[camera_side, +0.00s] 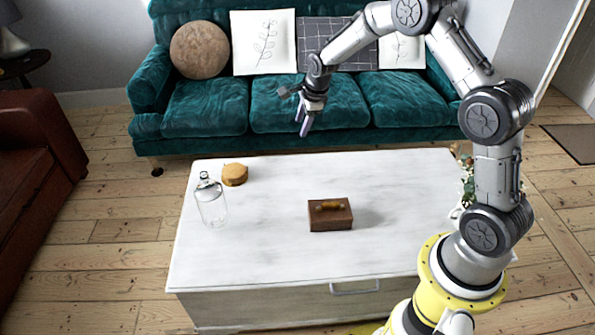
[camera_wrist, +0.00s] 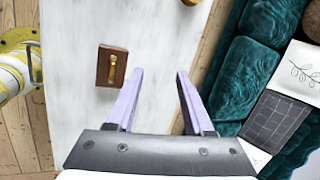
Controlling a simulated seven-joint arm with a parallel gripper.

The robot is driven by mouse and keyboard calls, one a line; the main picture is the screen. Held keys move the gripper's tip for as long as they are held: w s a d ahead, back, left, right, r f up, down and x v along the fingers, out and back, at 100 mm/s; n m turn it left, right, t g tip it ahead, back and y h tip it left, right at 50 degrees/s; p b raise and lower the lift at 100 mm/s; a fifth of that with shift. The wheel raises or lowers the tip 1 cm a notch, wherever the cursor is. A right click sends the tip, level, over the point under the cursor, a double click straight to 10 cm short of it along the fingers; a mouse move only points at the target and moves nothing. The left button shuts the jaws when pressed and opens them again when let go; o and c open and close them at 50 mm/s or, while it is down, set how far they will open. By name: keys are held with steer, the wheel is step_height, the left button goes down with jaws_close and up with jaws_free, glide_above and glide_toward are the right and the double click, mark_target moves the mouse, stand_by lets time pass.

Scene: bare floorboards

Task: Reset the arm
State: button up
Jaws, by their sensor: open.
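My gripper (camera_side: 306,117) hangs in the air above the back edge of the white table, in front of the teal sofa, with its fingers pointing down. In the wrist view its two purple fingers (camera_wrist: 158,80) are spread apart with nothing between them. A small brown wooden box (camera_side: 330,216) with a golden-brown handle on top sits on the table, apart from the gripper. The box also shows in the wrist view (camera_wrist: 103,72), to the left of the fingers.
The white table (camera_side: 270,255) also bears a clear glass bottle (camera_side: 211,203) and a round tan object (camera_side: 234,174) at left. A plant (camera_side: 467,180) is at the right edge, partly behind my arm. The teal sofa (camera_side: 205,105) stands behind the table. The table's middle back is clear.

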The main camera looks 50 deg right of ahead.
steer(key=s+a+r+n+t, duration=0.1)
steer(key=s+a+r+n, duration=0.3)
steer(key=r, duration=0.4)
steer(key=s+a+r+n+t, duration=0.1)
steer(key=s+a+r+n, duration=0.15)
steer(key=s+r, duration=0.45)
steer(key=s+a+r+n+t, duration=0.15)
steer(key=s+a+r, duration=0.25)
steer(key=r, duration=0.5)
steer(key=s+a+r+n+y, duration=0.1)
steer(key=s+a+r+n, duration=0.15)
steer(key=s+n, duration=0.7)
steer(key=s+a+f+n+g, duration=0.1)
steer(key=s+f+n+g, duration=0.1)
steer(key=s+f+n, duration=0.5)
steer(key=shift+s+a+f, duration=0.25)
steer(key=shift+s+f, duration=0.05)
steer(key=shift+s, duration=2.15)
